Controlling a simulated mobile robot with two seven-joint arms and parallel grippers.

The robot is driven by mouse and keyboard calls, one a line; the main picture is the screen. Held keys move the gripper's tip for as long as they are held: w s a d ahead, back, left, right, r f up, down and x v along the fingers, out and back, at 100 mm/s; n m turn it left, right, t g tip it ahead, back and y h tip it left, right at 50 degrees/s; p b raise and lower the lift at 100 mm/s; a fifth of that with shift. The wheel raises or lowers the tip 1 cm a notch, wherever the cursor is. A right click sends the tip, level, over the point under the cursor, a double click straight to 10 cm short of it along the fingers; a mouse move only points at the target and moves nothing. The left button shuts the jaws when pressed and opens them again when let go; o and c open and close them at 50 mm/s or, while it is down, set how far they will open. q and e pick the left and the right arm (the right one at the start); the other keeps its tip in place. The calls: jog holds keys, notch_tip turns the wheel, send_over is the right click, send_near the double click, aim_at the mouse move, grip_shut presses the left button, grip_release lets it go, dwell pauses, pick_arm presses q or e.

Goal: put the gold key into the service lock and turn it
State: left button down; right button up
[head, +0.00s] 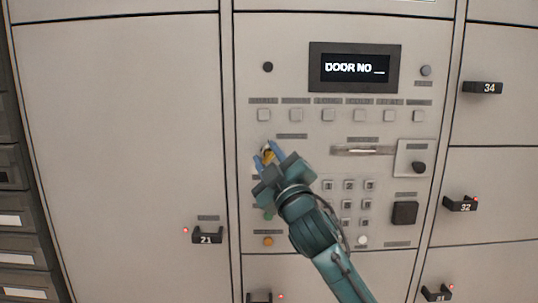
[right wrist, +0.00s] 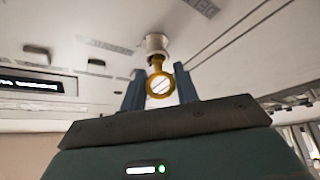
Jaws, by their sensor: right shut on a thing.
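My right gripper (head: 266,156) is at the left part of the control panel. It is shut on the gold key (head: 267,152), which shows only as a small yellow patch in the head view. In the right wrist view, the key's round bow (right wrist: 160,85) sits between the two blue fingers of the right gripper (right wrist: 160,92). The key's shaft points at the silver round service lock (right wrist: 157,44) and meets it, with the tip hidden. I cannot tell how deep it is in. In the head view the gripper hides the lock. My left gripper is not in view.
The panel has a display (head: 355,68) reading "DOOR NO", a row of square buttons, a slot (head: 363,151), a dark knob (head: 418,167) and a keypad (head: 348,187). Locker doors with black handles, such as 71 (head: 207,236) and 34 (head: 483,88), flank it.

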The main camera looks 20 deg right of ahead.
jog(key=o, duration=0.8)
jog(key=shift+o, duration=1.2)
jog(key=shift+s, duration=0.1)
jog(key=shift+s+a, duration=0.2)
jog(key=shift+s, duration=0.25)
jog(key=s+a+p, duration=0.1)
jog(key=s+a, duration=0.1)
jog(key=s, duration=0.5)
jog(key=shift+s+p, duration=0.3)
